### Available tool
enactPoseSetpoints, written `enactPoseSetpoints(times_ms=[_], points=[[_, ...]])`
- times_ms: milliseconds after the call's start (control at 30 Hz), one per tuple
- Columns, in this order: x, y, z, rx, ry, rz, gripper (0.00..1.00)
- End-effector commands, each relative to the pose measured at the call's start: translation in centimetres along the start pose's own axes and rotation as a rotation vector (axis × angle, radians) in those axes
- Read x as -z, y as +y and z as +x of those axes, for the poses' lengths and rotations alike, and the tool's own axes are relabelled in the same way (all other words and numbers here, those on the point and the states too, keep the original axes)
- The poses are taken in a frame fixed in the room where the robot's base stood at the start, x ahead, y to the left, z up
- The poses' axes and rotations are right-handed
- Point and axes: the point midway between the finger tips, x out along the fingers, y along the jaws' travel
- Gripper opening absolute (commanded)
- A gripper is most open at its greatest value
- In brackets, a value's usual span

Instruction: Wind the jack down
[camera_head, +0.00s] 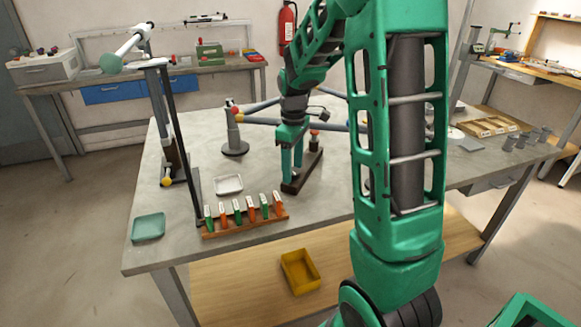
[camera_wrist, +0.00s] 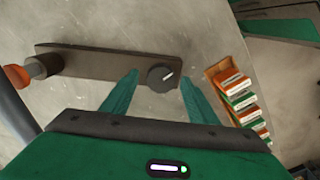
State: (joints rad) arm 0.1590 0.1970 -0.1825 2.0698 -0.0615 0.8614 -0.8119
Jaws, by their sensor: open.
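The jack has a long dark base plate (camera_head: 303,171) lying on the grey table. Near one end of it is a round black knob with a white mark, seen in the wrist view (camera_wrist: 161,77). At the other end stands a short post with an orange top (camera_head: 314,138), which also shows in the wrist view (camera_wrist: 17,77). My gripper (camera_head: 291,172) points down over the knob end. In the wrist view its green fingers (camera_wrist: 160,83) are spread, one on each side of the knob. I cannot tell whether they touch it. The knob is hidden in the head view.
Grey-blue frame tubes (camera_head: 262,105) run behind my gripper, by a round-based stand (camera_head: 235,149). A rack (camera_head: 243,227) of orange and green blocks, a white tray (camera_head: 228,185) and a green tray (camera_head: 148,227) lie left. A tall dark post rises at left.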

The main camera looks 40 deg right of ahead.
Motion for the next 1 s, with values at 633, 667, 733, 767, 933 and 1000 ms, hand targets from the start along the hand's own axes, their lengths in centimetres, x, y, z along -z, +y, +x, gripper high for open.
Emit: enactPoseSetpoints(times_ms=[633, 667, 733, 767, 933, 1000], points=[[0.1, 0.1, -9.1, -0.002, 0.002, 0.000, 0.54], [0.1, 0.1, -9.4, -0.002, 0.001, 0.000, 0.54], [0.1, 0.1, -10.0, -0.001, 0.001, 0.000, 0.54], [0.1, 0.1, -10.2, -0.001, 0.001, 0.000, 0.54], [0.1, 0.1, -10.7, -0.001, 0.000, 0.000, 0.54], [0.1, 0.1, -10.7, 0.000, 0.000, 0.000, 0.54]])
